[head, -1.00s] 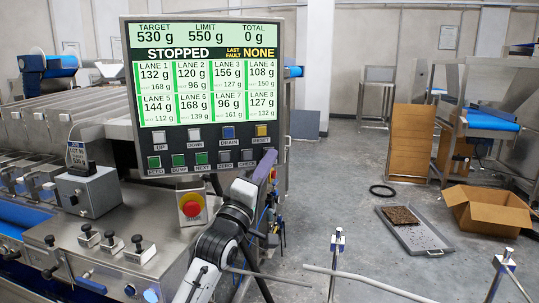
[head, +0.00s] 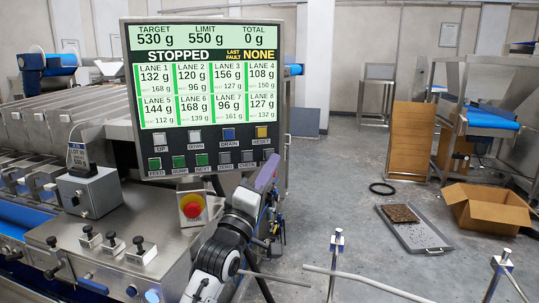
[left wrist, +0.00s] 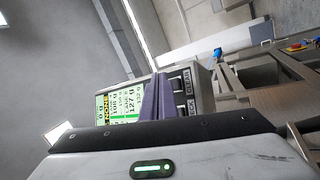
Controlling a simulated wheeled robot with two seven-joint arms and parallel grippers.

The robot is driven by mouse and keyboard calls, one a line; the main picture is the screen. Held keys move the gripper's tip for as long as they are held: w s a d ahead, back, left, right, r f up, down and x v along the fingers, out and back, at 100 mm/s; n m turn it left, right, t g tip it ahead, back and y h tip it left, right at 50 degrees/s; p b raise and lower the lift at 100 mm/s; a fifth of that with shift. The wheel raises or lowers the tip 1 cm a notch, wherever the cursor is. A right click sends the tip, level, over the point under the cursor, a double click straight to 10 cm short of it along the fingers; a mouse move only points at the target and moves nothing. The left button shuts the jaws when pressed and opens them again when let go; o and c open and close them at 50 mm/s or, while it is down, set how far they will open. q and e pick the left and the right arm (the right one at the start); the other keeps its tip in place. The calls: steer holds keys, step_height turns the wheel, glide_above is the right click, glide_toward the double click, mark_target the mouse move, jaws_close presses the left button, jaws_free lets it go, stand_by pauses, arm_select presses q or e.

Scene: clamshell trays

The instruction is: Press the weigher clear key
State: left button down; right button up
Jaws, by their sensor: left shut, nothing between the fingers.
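The weigher panel (head: 212,95) stands upright with a lit screen reading STOPPED and two rows of keys below. In the bottom row the grey key labelled CHECK (head: 247,155) shows; the lower right corner is covered by my left gripper (head: 268,168). Its purple fingers are shut and empty, pointing up at the panel. In the left wrist view the shut fingers (left wrist: 158,85) stand in front of the panel, beside two dark keys; one, the clear key (left wrist: 178,85), has a label that reads CLEAR. Whether the fingertips touch the panel cannot be told. My right gripper is out of view.
A red stop button (head: 192,206) on a yellow plate sits below the panel, left of my arm. A grey box (head: 90,192) stands on the machine at left. A cardboard box (head: 488,210) and a tray (head: 414,236) lie on the floor at right.

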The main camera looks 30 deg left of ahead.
arm_select(q)
steer(key=s+d+p, duration=0.1)
steer(key=s+d, duration=0.2)
stand_by(1.1)
